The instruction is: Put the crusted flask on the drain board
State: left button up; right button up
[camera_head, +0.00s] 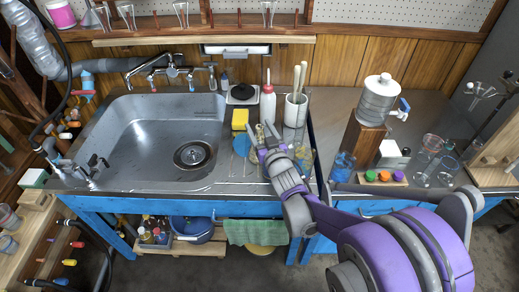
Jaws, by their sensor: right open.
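My right gripper (264,130) is over the steel counter just right of the sink, with its jaws apart and nothing visible between them. The drain board (236,178) appears to be the ridged steel strip between the sink and my right arm; my gripper and wrist cover part of it. A clear glass vessel (304,158) with a yellowish tint stands right of my right wrist, partly hidden by it. I cannot tell whether it is the crusted flask. My left gripper is out of view.
The sink (150,140) is empty. A yellow sponge (240,119), a red-capped bottle (268,104) and a white holder with sticks (296,108) stand near my right gripper. Clear glassware (432,143) and a silver tank (379,99) are at right.

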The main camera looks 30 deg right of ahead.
grip_shut()
dwell(1.3)
